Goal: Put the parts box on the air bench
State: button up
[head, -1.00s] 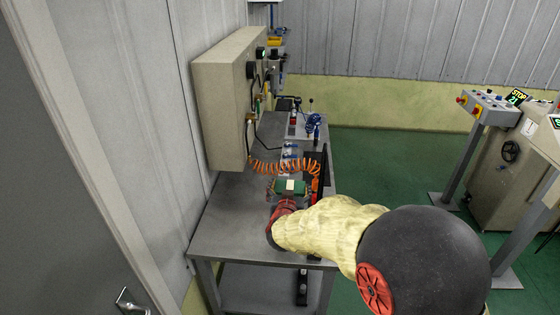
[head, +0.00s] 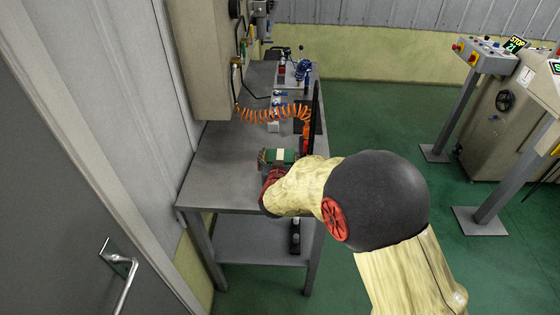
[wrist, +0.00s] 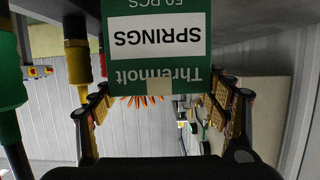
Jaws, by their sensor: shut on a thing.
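The parts box (head: 280,156) is a small green box with a pale label. In the wrist view the box (wrist: 155,78) fills the upper middle, its label upside down and reading "Threnholt SPRINGS 50 PCS". My gripper (head: 268,163) is shut on it, with a finger on each side in the wrist view (wrist: 160,105). The air bench (head: 215,180) is a grey metal table with a lower shelf. The box shows over the near part of its top. I cannot tell whether the box touches the bench. My forearm hides the bench's near right corner.
A coiled orange hose (head: 262,115) hangs over the bench behind the box. A dark upright panel (head: 316,118) stands at the bench's right. A beige cabinet (head: 200,60) is above the left back. The near left bench top is clear. Control stands (head: 487,52) are far right.

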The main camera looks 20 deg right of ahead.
jog(key=shift+f, duration=0.4)
jog(key=shift+f, duration=0.15)
jog(key=o, duration=1.3)
